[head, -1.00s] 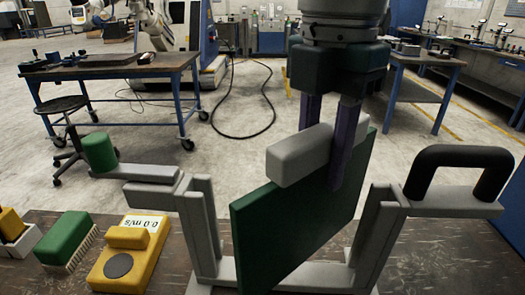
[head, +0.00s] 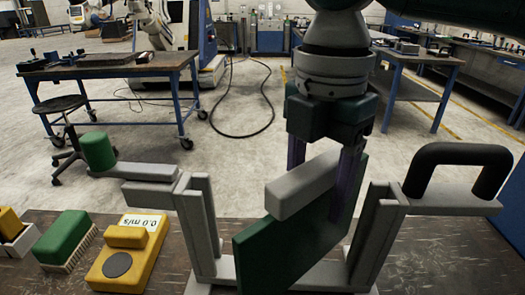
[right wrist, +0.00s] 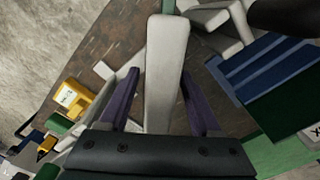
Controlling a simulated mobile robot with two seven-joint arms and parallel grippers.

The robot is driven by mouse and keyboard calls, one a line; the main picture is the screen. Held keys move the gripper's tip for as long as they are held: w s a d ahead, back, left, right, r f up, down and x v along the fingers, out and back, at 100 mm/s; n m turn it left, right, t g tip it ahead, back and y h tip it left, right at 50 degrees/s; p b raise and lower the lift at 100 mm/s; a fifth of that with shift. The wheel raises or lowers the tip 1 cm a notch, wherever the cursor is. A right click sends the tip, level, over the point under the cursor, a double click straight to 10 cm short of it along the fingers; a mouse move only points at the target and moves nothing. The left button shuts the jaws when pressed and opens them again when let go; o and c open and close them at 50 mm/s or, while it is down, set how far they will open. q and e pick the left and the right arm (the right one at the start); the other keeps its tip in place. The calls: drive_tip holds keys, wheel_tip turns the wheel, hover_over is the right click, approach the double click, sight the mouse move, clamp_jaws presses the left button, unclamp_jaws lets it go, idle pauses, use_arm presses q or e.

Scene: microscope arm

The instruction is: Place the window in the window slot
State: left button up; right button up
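The window is a dark green panel (head: 290,245) with a light grey bar handle (head: 303,187) on top. My right gripper (head: 322,175) is shut on the handle, with purple fingers on both sides. The right wrist view shows the handle (right wrist: 166,75) between the fingers (right wrist: 160,85). The window slot is a grey frame (head: 200,235) with two slotted uprights and a base bar. The window hangs between the uprights, turned at an angle to the frame. Its near edge overlaps the base bar in the picture; its lower edge is partly cut off. My left gripper is not in view.
A green knob on a grey arm (head: 98,152) stands left of the frame. A black handle (head: 458,165) stands right. A yellow meter (head: 128,262) and green brush (head: 66,238) lie on the brown table (head: 165,285) at left.

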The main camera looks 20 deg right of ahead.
wheel_tip(320, 180, up, 12)
drive_tip(key=shift+r, duration=0.2)
idle(0.4)
